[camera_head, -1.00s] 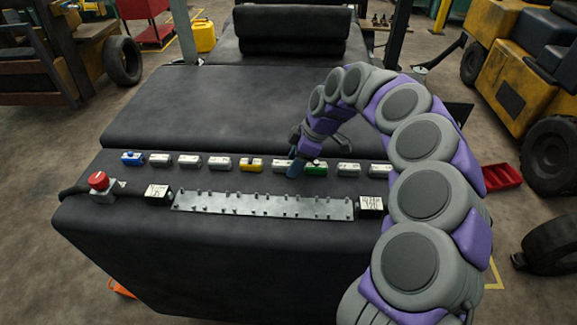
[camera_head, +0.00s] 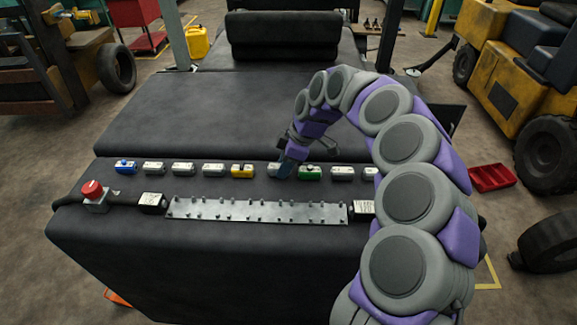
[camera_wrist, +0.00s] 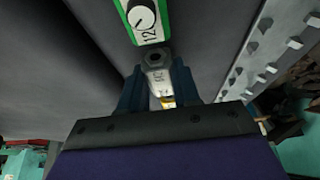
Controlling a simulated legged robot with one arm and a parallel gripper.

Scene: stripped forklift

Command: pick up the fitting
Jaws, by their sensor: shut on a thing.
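A row of small box-shaped fittings lies across the black padded surface (camera_head: 240,130). My gripper (camera_head: 287,165) points down at a grey-white fitting (camera_head: 274,170) just left of the green fitting (camera_head: 309,173). In the wrist view, my gripper's two blue fingers (camera_wrist: 160,92) are shut on the sides of the grey-white fitting (camera_wrist: 157,75), which has a dark round hole at its end. The green fitting (camera_wrist: 147,22), with a dial and a printed number, lies just beyond it. My fingers hide part of the held fitting in the head view. I cannot tell whether it is clear of the surface.
A yellow fitting (camera_head: 242,171) and a blue one (camera_head: 125,167) lie farther left. A studded metal strip (camera_head: 256,211) runs in front of the row. A red button (camera_head: 93,190) stands at the left.

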